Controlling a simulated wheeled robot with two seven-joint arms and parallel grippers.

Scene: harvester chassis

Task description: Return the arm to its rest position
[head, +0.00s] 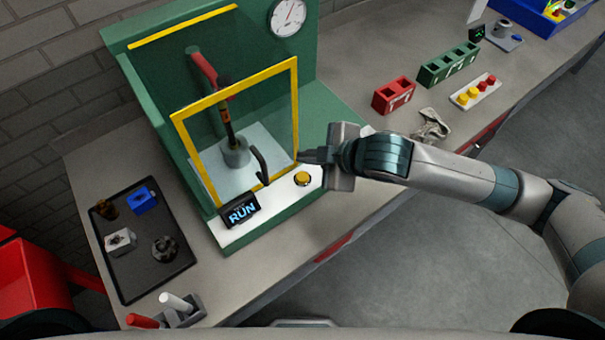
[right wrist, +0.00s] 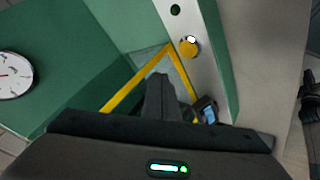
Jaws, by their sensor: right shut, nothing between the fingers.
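My right arm (head: 440,170) reaches in from the right over the bench. My right gripper (head: 303,156) is shut and empty, with its tips pointing left near the right edge of the clear guard (head: 183,115) of the green press (head: 325,100). In the head view I cannot tell whether the tips touch the guard frame. In the right wrist view the shut fingers (right wrist: 160,90) stand over the yellow guard frame (right wrist: 180,66), with the yellow button (right wrist: 189,46) just beyond. My left gripper is not in view.
The press has a black handle (head: 261,165), a yellow button (head: 302,179) and a display reading RUN (head: 239,210). A dark tray (head: 125,277) with several parts lies at left.

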